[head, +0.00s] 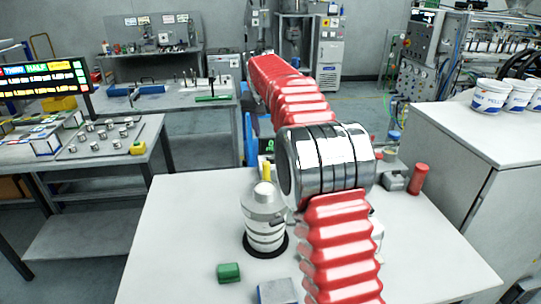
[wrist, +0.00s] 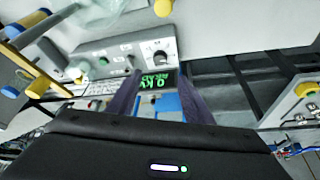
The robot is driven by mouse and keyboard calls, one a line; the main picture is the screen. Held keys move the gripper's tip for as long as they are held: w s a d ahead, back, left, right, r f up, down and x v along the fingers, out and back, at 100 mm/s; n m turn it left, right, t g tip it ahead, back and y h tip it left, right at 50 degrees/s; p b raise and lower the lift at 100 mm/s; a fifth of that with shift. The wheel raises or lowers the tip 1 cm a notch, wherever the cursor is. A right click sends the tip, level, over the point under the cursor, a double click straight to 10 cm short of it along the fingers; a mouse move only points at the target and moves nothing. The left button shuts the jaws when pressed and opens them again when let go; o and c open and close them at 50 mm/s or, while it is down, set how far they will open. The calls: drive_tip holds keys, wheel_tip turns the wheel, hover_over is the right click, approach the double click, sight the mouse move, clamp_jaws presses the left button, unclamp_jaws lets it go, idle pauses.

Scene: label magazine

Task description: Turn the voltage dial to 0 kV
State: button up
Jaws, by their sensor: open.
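In the wrist view a grey instrument box (wrist: 122,54) carries several small knobs and labels. A round dark knob (wrist: 161,58) sits on its face near the right end, which may be the voltage dial; its pointer is too small to read. Below it, a black display (wrist: 157,82) shows green characters that seem to read 0 kV, with a second line beneath. My gripper (wrist: 158,90) is open, its two dark fingers on either side of the display, apart from the knob in the picture. Nothing shows between the fingers except the display and blue parts beyond. In the head view my arm hides the gripper.
In the head view a white table (head: 180,235) bears a silver cone-topped device (head: 264,215), a green block (head: 229,272) and a red cylinder (head: 418,179). White tubs (head: 491,97) stand on a cabinet at right. A yellow knob (wrist: 163,8) is above the box.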

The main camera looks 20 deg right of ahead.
sight(271, 157)
drive_tip(key=x, duration=1.3)
drive_tip(key=shift+d+f, duration=0.1)
drive_tip(key=shift+f, duration=0.2)
drive_tip(key=shift+c, duration=0.4)
drive_tip(key=c, duration=0.9)
drive_tip(key=shift+c, duration=0.2)
